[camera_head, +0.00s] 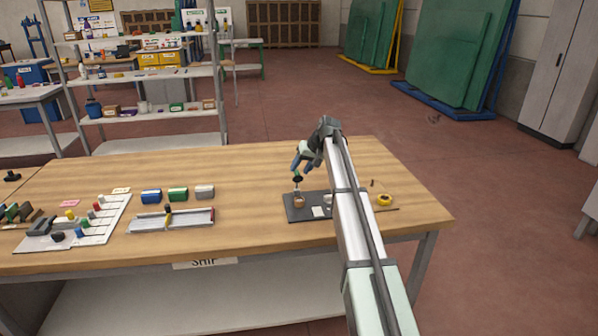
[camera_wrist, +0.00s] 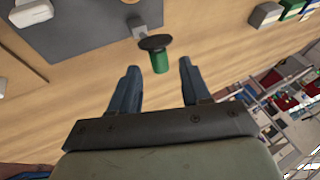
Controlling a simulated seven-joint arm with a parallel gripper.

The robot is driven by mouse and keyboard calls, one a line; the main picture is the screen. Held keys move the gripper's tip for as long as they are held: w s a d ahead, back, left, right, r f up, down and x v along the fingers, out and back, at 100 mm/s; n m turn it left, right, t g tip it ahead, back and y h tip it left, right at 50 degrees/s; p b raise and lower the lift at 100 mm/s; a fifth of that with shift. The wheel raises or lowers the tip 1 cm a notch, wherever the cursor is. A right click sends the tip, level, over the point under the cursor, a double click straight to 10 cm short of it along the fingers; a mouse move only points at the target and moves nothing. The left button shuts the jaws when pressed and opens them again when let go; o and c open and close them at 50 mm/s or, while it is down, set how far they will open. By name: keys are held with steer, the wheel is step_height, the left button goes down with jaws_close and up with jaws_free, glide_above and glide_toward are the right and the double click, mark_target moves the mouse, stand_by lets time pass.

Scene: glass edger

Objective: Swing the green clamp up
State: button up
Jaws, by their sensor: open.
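A short green cylinder (camera_wrist: 160,63) with a dark disc (camera_wrist: 155,42) at its end shows in the wrist view, beside a grey metal piece at the edge of a dark plate (camera_wrist: 85,28). I cannot tell whether this is the green clamp's handle. My gripper (camera_wrist: 158,67) is open, its fingertips on either side of the green cylinder; contact is not clear. In the head view my gripper (camera_head: 298,168) is above the left part of the dark plate (camera_head: 318,212). Its green part is not clear there, and my arm hides part of the plate.
A yellow ring (camera_head: 384,199) lies right of my arm. A metal tray (camera_head: 190,222) and blue, green and grey blocks (camera_head: 178,194) are to the left. A white board (camera_head: 105,217) with several colour-tipped pieces is farther left. The table between plate and tray is clear.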

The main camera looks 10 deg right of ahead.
steer(key=shift+x, duration=1.15)
jaws_close()
